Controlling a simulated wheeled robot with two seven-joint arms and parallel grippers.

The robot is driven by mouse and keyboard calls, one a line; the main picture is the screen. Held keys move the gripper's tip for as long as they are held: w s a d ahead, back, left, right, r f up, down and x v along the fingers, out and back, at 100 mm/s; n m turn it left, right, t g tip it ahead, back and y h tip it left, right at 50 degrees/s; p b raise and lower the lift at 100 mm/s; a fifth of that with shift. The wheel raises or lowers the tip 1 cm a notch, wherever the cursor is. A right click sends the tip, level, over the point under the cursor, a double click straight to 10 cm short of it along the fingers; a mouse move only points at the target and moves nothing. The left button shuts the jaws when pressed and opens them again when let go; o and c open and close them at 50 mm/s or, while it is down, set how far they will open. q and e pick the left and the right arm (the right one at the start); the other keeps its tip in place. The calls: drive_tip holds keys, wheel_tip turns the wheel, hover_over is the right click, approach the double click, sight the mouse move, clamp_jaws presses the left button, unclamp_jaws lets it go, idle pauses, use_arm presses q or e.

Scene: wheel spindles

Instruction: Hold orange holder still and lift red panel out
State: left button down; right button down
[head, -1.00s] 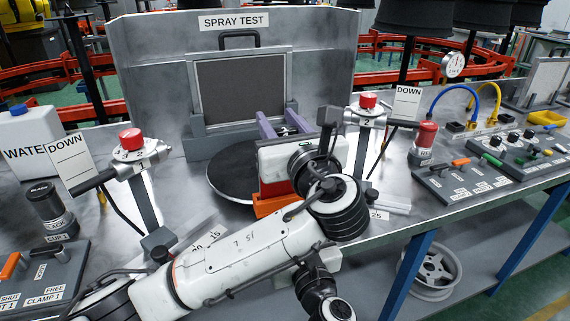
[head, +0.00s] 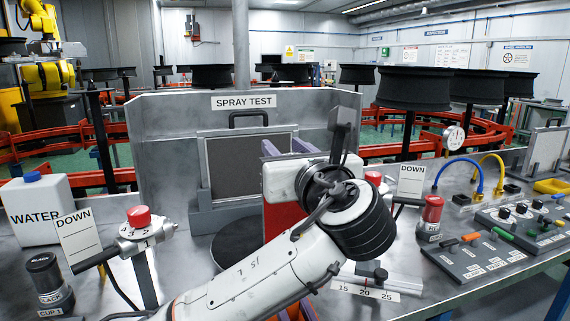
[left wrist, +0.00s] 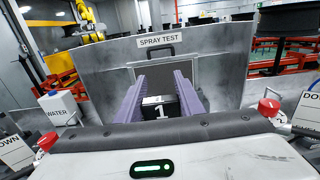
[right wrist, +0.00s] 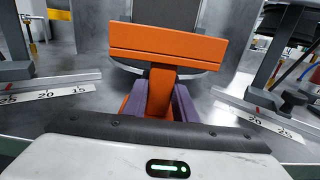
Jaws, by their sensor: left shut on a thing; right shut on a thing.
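The red panel (head: 283,218) shows in the head view as an upright red face under the white body of my left gripper (head: 287,148). The left arm covers its right and lower parts. In the left wrist view, the purple fingers (left wrist: 157,88) are shut on a small black piece marked 1, at the panel's top. In the right wrist view, the orange holder (right wrist: 168,45) has a wide crossbar on a narrow stem. My right gripper (right wrist: 160,98) is shut on that stem. In the head view the holder is mostly hidden by the left arm.
The spray test booth (head: 170,140) stands behind, with a dark round turntable (head: 225,250) before it. A water container (head: 38,215) is at left. A numbered scale (head: 365,291) lies front right.

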drive_tip(key=c, duration=1.4)
unclamp_jaws()
drive_tip(key=shift+o, duration=0.2)
